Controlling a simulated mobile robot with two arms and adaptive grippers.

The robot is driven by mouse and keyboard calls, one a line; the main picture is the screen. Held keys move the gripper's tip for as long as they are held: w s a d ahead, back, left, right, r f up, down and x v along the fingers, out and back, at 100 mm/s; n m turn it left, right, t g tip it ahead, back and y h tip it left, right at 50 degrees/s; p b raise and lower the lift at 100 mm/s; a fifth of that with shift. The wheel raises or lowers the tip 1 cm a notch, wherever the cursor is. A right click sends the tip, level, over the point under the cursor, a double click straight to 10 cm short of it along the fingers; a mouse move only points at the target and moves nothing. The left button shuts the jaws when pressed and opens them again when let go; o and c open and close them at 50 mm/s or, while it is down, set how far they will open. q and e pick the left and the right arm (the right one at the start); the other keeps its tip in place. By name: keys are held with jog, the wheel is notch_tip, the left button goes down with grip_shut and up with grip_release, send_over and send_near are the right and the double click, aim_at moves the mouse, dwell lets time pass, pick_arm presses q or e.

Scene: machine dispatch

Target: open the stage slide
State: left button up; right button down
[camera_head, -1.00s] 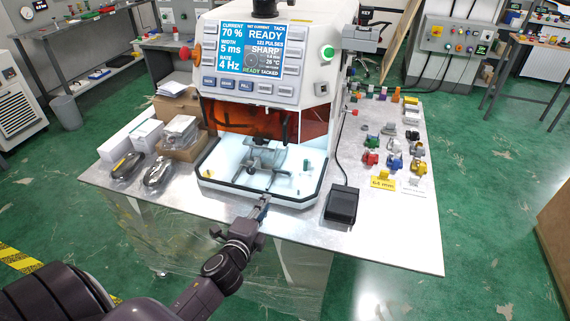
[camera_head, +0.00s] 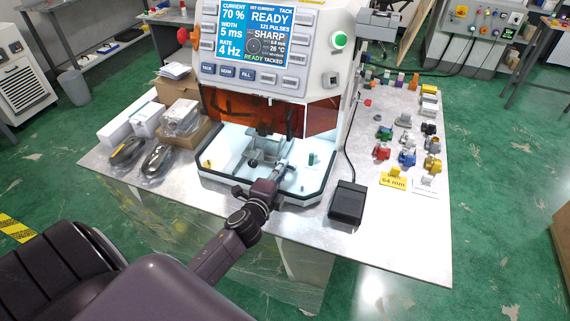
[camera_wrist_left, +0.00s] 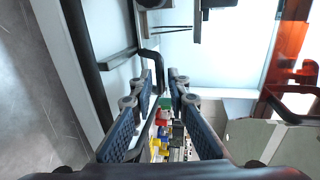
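The machine (camera_head: 268,50) has a lit white chamber with an orange shield, and the stage slide (camera_head: 262,152) sits inside it, partly hidden by my arm. My left gripper (camera_head: 283,168) reaches over the chamber's front rim to the stage from the front. In the left wrist view its fingers (camera_wrist_left: 164,85) are apart. A black bent handle (camera_wrist_left: 151,55) comes down to the gap between the fingertips, close to the left finger in the picture; I cannot tell whether it touches. My right gripper is not in view.
The black-edged chamber tray (camera_head: 222,183) borders the arm. A black pedal (camera_head: 347,203) with a cable stands right of it. Bagged parts (camera_head: 157,162) and boxes (camera_head: 180,88) lie left, several coloured parts (camera_head: 407,158) right. The table's front right is clear.

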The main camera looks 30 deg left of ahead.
pick_arm(q)
jog(key=shift+x, duration=1.1)
jog(key=shift+w+f, duration=0.1)
jog(key=shift+w, duration=0.15)
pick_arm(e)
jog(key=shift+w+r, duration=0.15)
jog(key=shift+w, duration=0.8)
pick_arm(q)
jog(key=shift+c, duration=0.3)
grip_shut()
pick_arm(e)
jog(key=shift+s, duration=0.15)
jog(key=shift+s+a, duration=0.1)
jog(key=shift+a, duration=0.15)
